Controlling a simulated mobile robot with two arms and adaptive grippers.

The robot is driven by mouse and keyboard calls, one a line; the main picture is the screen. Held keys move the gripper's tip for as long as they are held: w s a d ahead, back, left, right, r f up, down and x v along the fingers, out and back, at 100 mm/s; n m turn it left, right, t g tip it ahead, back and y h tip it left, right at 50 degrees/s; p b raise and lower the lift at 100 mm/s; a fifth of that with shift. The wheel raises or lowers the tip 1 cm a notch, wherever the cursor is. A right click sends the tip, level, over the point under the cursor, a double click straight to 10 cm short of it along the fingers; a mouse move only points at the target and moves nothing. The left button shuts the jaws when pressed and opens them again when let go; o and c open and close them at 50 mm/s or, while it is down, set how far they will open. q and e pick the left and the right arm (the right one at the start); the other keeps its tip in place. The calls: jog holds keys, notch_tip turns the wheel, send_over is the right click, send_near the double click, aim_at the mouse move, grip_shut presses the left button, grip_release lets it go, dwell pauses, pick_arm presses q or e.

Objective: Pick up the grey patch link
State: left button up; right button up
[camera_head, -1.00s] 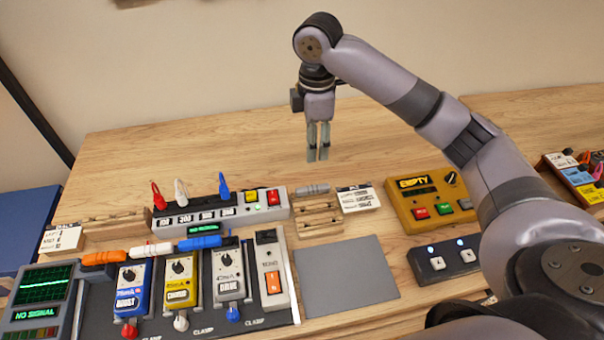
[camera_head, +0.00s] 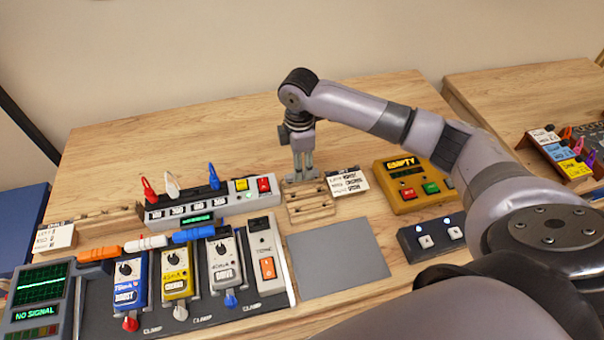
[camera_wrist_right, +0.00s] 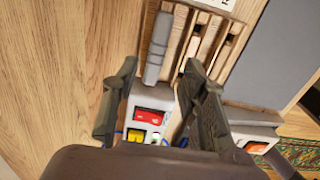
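The grey patch link (camera_wrist_right: 157,46) is a short grey bar in the right wrist view, lying along the edge of the slotted wooden rack (camera_wrist_right: 206,48). In the head view the rack (camera_head: 309,204) stands behind the grey mat, and the link at its back is mostly hidden by my fingers. My right gripper (camera_head: 302,177) points down over the back of the rack. In the right wrist view my right gripper (camera_wrist_right: 158,68) is open, its fingertips on either side of the link's line, with nothing held. My left gripper is out of view.
A power strip (camera_head: 212,206) with coloured plugs and lit switches stands close left of the rack. A label card (camera_head: 347,182) and yellow box (camera_head: 412,185) are to the right. Pedals and orange, white and blue links (camera_head: 193,234) lie front left. The table behind is clear.

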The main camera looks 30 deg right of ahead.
aim_at(289, 177)
jog(key=shift+w+d+f+p, duration=0.1)
jog(key=shift+w+f+p, duration=0.1)
jog(key=shift+f, duration=0.9)
jog(key=shift+w+d+f+p, duration=0.1)
jog(key=shift+f+p, duration=0.05)
jog(key=shift+f, duration=0.9)
jog(key=shift+s+f, duration=0.1)
grip_shut()
